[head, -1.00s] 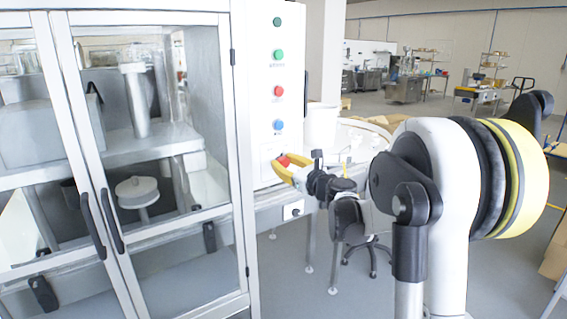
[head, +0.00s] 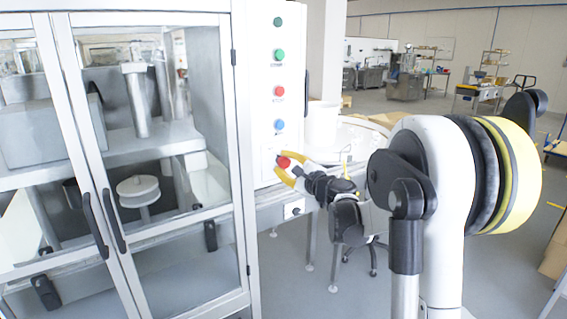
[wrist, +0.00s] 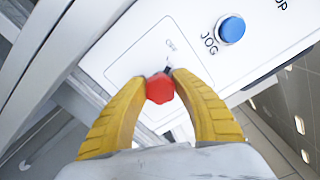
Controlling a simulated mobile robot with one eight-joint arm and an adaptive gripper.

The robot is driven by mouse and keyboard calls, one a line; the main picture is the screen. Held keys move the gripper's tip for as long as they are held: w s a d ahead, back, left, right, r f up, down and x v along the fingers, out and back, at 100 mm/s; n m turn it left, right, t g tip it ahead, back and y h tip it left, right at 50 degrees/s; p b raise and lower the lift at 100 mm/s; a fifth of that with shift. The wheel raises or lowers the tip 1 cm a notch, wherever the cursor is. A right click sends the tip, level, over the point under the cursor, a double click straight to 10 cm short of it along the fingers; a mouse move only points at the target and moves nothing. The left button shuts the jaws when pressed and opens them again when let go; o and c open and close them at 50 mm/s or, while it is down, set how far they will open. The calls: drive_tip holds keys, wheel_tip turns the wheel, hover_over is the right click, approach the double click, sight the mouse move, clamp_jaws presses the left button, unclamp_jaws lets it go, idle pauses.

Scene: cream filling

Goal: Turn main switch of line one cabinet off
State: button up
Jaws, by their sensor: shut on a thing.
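The line one cabinet's control panel (head: 262,100) is a white upright face with a column of round buttons. The main switch is a red knob (head: 283,162) at the bottom of that column; it also shows in the wrist view (wrist: 160,88). My gripper (head: 283,171) has yellow fingers, one on each side of the red knob. In the wrist view my gripper (wrist: 158,88) is closed around the knob at its fingertips. A small marking above the knob is partly readable as "OFF". The knob's pointer is mostly hidden.
A blue JOG button (wrist: 231,30) sits close to the red knob. Red (head: 279,91) and green (head: 278,55) buttons are higher up. Glass cabinet doors (head: 150,130) stand to the left.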

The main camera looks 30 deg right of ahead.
drive_tip(key=shift+n, duration=1.1)
drive_tip(key=o, duration=1.2)
drive_tip(key=shift+s, duration=0.1)
drive_tip(key=s, duration=0.4)
drive_tip(key=s+d, duration=0.1)
drive_tip(key=s, duration=0.6)
drive_tip(key=shift+s+d, duration=0.15)
drive_tip(key=shift+s, duration=0.2)
